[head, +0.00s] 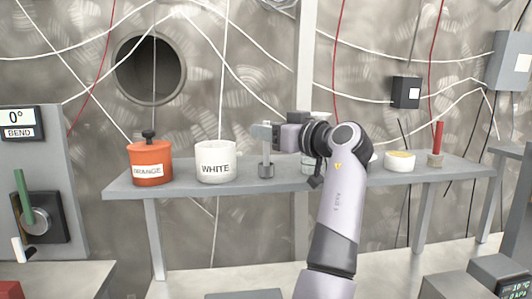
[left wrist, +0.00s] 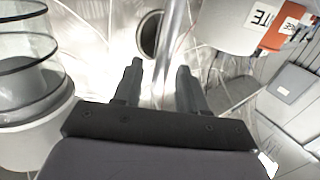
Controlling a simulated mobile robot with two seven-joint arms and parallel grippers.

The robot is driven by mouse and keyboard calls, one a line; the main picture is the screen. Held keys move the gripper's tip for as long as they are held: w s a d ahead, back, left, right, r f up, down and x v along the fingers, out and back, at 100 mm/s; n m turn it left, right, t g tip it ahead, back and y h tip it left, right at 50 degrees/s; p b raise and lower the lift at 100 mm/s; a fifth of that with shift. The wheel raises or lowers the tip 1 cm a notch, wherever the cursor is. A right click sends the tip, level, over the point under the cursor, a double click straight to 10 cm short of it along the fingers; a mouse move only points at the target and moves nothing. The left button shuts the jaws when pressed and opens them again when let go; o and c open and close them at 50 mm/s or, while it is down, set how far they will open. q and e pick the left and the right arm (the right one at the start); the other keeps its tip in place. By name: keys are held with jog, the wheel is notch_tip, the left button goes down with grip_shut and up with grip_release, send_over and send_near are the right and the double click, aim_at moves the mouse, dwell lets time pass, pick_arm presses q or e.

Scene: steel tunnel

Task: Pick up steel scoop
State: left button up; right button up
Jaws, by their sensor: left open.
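The steel scoop (head: 266,157) appears to be the slim upright grey thing on a small round foot on the shelf, between the white pot and my left arm. Its upper part is beside or behind my gripper, so its shape is partly hidden. My left gripper (head: 271,131) reaches in from the right at the height of its top. In the left wrist view the two fingers (left wrist: 160,85) are apart. A bright upright strip shows beyond them, and I cannot tell if it is the scoop. I cannot tell whether the fingers touch the scoop. My right gripper is not in view.
On the shelf (head: 120,190) stand an orange pot (head: 151,172) and a white pot (head: 216,152) at left. A white bowl (head: 399,164) and a red stick in a holder (head: 436,148) stand at right. A ringed clear vessel (left wrist: 28,65) is close in the left wrist view.

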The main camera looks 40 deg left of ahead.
pick_arm(q)
jog(key=shift+a, duration=0.65)
jog(key=shift+w, duration=0.1)
grip_shut()
notch_tip(320, 180, up, 20)
jog(key=p, duration=0.1)
